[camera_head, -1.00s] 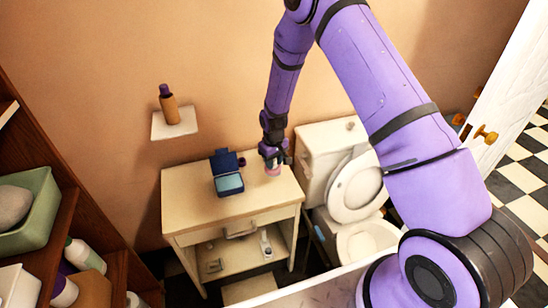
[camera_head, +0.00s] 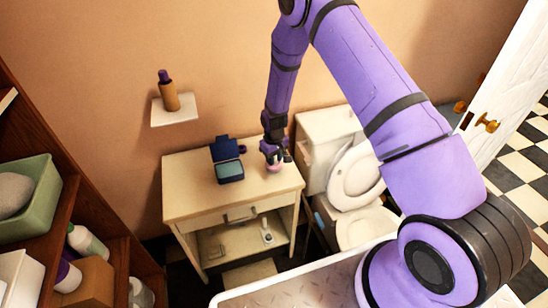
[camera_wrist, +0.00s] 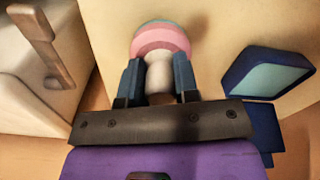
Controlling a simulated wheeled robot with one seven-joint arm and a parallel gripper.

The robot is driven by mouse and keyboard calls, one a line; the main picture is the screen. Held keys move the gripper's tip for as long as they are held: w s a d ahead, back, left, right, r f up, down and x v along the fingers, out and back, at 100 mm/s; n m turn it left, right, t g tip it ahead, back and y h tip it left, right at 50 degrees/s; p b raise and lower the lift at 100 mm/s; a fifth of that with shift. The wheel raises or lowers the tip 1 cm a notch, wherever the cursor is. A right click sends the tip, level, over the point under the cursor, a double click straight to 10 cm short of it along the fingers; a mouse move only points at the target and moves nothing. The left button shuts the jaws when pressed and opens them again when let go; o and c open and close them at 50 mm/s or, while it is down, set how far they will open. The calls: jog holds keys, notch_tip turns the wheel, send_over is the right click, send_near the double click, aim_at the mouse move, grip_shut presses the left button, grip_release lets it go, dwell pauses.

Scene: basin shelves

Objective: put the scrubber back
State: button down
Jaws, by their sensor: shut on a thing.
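The scrubber looks to be a round pink piece with a teal rim (camera_wrist: 160,40) and a short pale handle. In the wrist view its handle is between the two dark fingers of my gripper (camera_wrist: 158,80), which is shut on it. In the head view my gripper (camera_head: 275,155) points down over the right part of the cream cabinet top (camera_head: 200,191). A little of the scrubber's pink (camera_head: 273,167) shows under the fingers, at or just above the top. I cannot tell whether it touches.
A dark blue open-lidded box (camera_head: 228,172) stands left of my gripper on the cabinet. A toilet (camera_head: 357,172) with raised lid is close on the right. A wall shelf (camera_head: 174,114) holds a brown bottle (camera_head: 169,95). A wooden rack (camera_head: 48,240) stands at left.

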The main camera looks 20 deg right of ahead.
jog(key=shift+f, duration=0.65)
jog(key=c, duration=0.8)
grip_release()
jog(key=shift+r, duration=0.1)
notch_tip(320, 180, up, 11)
jog(key=shift+r, duration=0.15)
jog(key=s+d+r+m+t, duration=0.1)
jog(key=s+r, duration=0.3)
jog(key=r, duration=0.6)
jog(key=s+d+r+t, duration=0.1)
jog(key=s+d+r, duration=0.15)
jog(key=r, duration=0.75)
jog(key=s+r+m+t, duration=0.1)
jog(key=s+r, duration=0.4)
jog(key=r, duration=0.5)
jog(key=s+d+r, duration=0.1)
jog(key=s+r, duration=0.3)
jog(key=s, duration=0.4)
jog(key=s+d+r+m+t, duration=0.1)
jog(key=s+r, duration=0.3)
jog(key=s, duration=0.5)
jog(key=s+d+r+t, duration=0.1)
jog(key=s+r, duration=0.3)
jog(key=s, duration=0.4)
jog(key=shift+s+d+m, duration=0.15)
jog(key=shift+s+m, duration=0.15)
jog(key=shift+s, duration=0.1)
